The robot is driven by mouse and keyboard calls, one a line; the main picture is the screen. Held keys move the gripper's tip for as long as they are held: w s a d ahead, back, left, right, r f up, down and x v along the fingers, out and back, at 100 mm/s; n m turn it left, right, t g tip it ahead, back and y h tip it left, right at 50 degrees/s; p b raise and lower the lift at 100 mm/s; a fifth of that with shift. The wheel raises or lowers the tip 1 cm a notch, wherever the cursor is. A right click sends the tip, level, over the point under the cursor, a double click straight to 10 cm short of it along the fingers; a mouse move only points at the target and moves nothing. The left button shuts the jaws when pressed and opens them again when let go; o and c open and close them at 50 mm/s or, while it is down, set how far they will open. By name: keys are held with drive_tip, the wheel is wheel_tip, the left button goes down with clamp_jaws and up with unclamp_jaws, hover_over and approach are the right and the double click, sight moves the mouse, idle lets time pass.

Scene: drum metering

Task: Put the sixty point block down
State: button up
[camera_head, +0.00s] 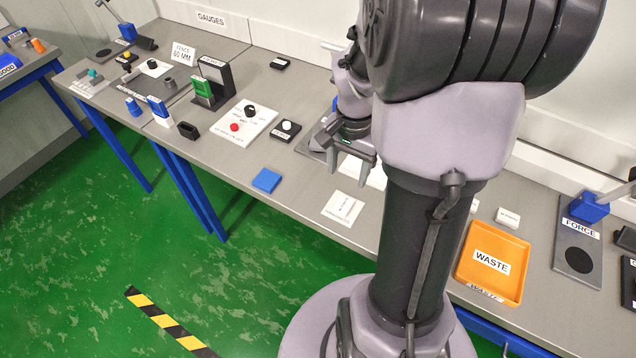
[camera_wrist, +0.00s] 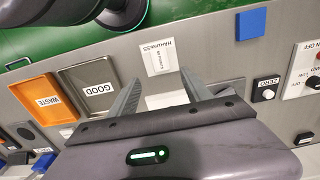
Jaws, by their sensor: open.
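My gripper (camera_head: 349,174) is open above the grey bench, its two fingers spread and pointing down; it also shows in the wrist view (camera_wrist: 160,80). Nothing is seen held between the fingers. No block carries a readable sixty mark, so I cannot tell which is the sixty point block. A plain blue square block (camera_head: 266,180) lies flat near the bench's front edge, left of my gripper; it also shows in the wrist view (camera_wrist: 250,24). A white printed card (camera_head: 343,207), apparently reading "hardness" in the wrist view (camera_wrist: 159,57), lies in front of the gripper.
An orange WASTE tray (camera_head: 491,263) and FORGE stand (camera_head: 577,235) are to the right. A GOOD tray (camera_wrist: 92,86) shows in the wrist view. A white panel with knobs (camera_head: 244,123) and a ZERO button box (camera_head: 285,131) are to the left. Bare bench surrounds the blue block.

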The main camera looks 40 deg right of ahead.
drive_tip(key=a+r+n+t, duration=0.3)
drive_tip(key=a+r+n, duration=0.1)
drive_tip(key=a+r, duration=0.6)
drive_tip(key=s+a+r+n+t+y+b, duration=0.2)
drive_tip(key=s+a+n, duration=0.3)
drive_tip(key=a, duration=0.9)
drive_tip(key=shift+s+r+t, duration=0.4)
drive_tip(key=shift+s+r, duration=0.05)
drive_tip(key=shift+s, duration=0.6)
